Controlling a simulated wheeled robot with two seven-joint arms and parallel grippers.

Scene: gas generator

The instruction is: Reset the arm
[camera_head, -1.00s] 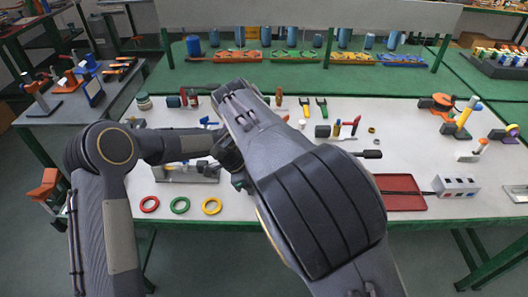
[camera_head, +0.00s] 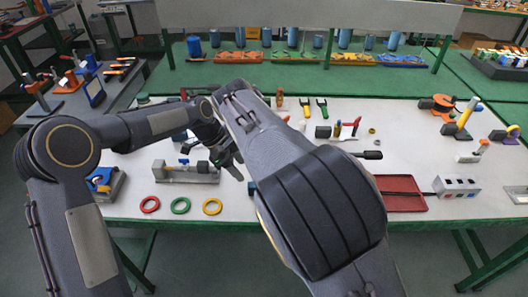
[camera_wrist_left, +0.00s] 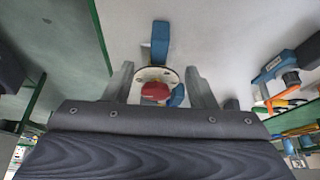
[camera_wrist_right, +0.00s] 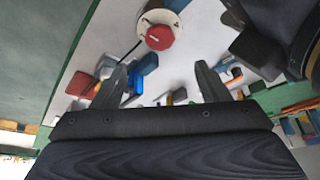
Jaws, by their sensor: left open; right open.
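My left gripper (camera_head: 230,160) is in the middle left of the head view, over the white table (camera_head: 130,200), beside a grey fixture (camera_head: 185,173). In the left wrist view my left gripper (camera_wrist_left: 161,78) has its fingers apart. A red knob (camera_wrist_left: 156,91) on a pale disc shows between them; I cannot tell whether they touch it. My right arm crosses the middle of the head view and hides part of the table; its fingers cannot be made out there. In the right wrist view my right gripper (camera_wrist_right: 162,78) is open and empty, with a red round knob (camera_wrist_right: 160,37) beyond it.
Red, green and yellow rings (camera_head: 180,205) lie near the table's front edge. A red tray (camera_head: 400,193) and a grey socket box (camera_head: 456,186) stand to the right. A blue device (camera_head: 103,183) sits at the table's left edge. Several tools lie behind my right arm.

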